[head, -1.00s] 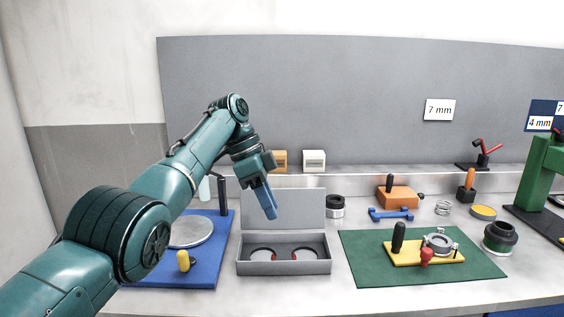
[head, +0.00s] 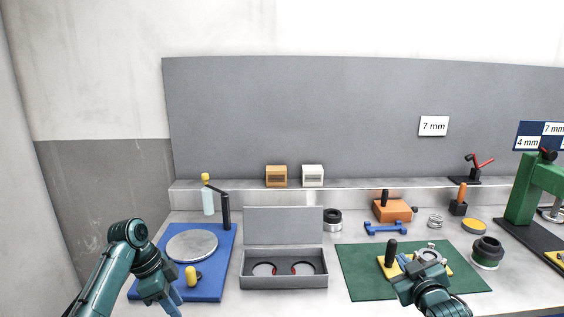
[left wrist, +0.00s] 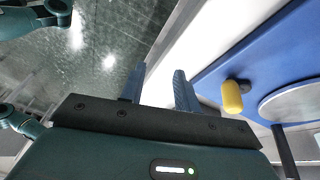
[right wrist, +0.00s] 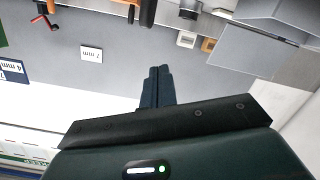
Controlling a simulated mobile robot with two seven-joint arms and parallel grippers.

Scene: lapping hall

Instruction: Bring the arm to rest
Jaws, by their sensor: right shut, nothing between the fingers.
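My left arm is folded low at the left in the head view. Its gripper (head: 172,304) points down at the front edge of the blue mat. In the left wrist view the left fingers (left wrist: 157,85) stand apart with nothing between them. My right gripper (head: 404,262) is over the front of the green mat, in front of the yellow plate, and hides part of it. In the right wrist view its fingers (right wrist: 158,85) are closed together and empty.
The blue mat (head: 216,262) carries a round grey plate (head: 192,246) and a yellow-handled piece (head: 190,274). An open grey box (head: 284,282) holds two rings. The green mat (head: 362,284) carries a yellow plate (head: 444,263). A green press (head: 528,190) stands at right.

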